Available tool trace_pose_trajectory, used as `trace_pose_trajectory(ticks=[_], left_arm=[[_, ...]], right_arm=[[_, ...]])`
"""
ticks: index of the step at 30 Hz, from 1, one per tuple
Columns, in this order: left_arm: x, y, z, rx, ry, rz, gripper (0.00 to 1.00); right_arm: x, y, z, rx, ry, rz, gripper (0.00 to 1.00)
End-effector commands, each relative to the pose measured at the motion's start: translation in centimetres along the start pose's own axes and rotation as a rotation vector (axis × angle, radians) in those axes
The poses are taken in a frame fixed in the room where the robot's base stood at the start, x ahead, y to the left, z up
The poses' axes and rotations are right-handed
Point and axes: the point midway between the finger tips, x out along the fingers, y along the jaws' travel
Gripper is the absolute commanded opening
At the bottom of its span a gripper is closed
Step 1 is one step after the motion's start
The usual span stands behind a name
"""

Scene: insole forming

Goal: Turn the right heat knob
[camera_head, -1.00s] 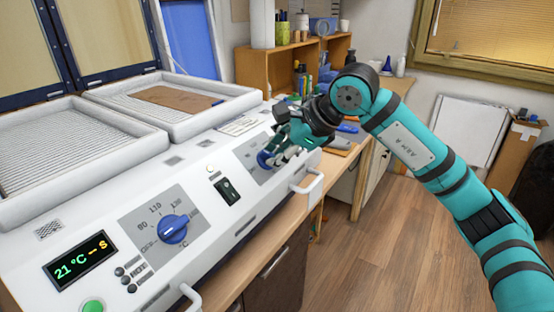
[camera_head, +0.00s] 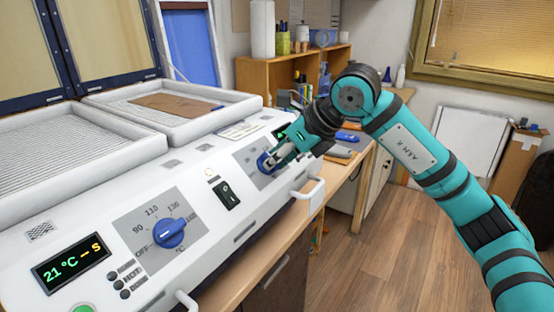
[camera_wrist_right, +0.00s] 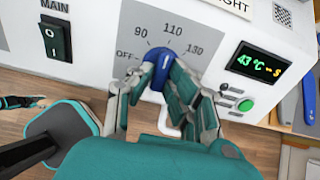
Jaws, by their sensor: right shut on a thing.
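The right heat knob is a blue dial (camera_head: 264,162) on the grey dial plate at the far end of the white machine's sloped front. My right gripper (camera_head: 272,160) is shut on it. In the right wrist view, the knob (camera_wrist_right: 156,72) sits between the fingers of my right gripper (camera_wrist_right: 160,88). Its dial shows OFF, 90, 110 and 130, and its pointer is partly hidden by the fingers. The display beside it (camera_wrist_right: 262,64) reads 43 °C. A small dark and teal shape at the left edge of the right wrist view may be my left gripper; its fingers are unclear.
The left heat knob (camera_head: 169,233) and its display (camera_head: 72,263), reading 21 °C, are nearer on the panel. The main switch (camera_head: 227,195) lies between the knobs. A white handle (camera_head: 308,193) juts out below the right dial. Open floor (camera_head: 375,250) lies to the right.

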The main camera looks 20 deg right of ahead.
Motion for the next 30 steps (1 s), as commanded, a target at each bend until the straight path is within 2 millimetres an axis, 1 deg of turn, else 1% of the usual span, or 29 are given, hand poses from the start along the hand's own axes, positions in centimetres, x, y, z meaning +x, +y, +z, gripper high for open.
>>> trace_pose_trajectory(ticks=[12, 13, 17, 18, 26, 29, 30], left_arm=[[0.0, 0.0, 0.0, 0.0, 0.0, 0.0, 0.4], [0.0, 0.0, 0.0, 0.0, 0.0, 0.0, 0.4], [0.0, 0.0, 0.0, 0.0, 0.0, 0.0, 0.4], [0.0, 0.0, 0.0, 0.0, 0.0, 0.0, 0.4], [0.0, -0.2, 0.2, 0.0, -0.002, -0.003, 0.4], [0.0, -0.2, 0.2, 0.0, -0.002, -0.002, 0.4], [0.0, -0.2, 0.1, 0.0, -0.002, -0.002, 0.4]], right_arm=[[0.0, 0.0, 0.0, 0.006, 0.0, -0.001, 0.0], [0.0, 0.0, 0.0, 0.006, 0.0, -0.001, 0.19], [0.0, 0.0, 0.0, 0.005, 0.0, -0.001, 0.36], [0.0, 0.0, 0.0, 0.005, 0.0, -0.001, 0.38], [-0.2, 0.0, 0.0, 0.005, -0.001, -0.001, 0.38], [-1.0, 0.0, 0.1, 0.004, -0.003, -0.001, 0.38], [-1.6, -0.1, 0.1, 0.004, -0.004, -0.003, 0.38]])
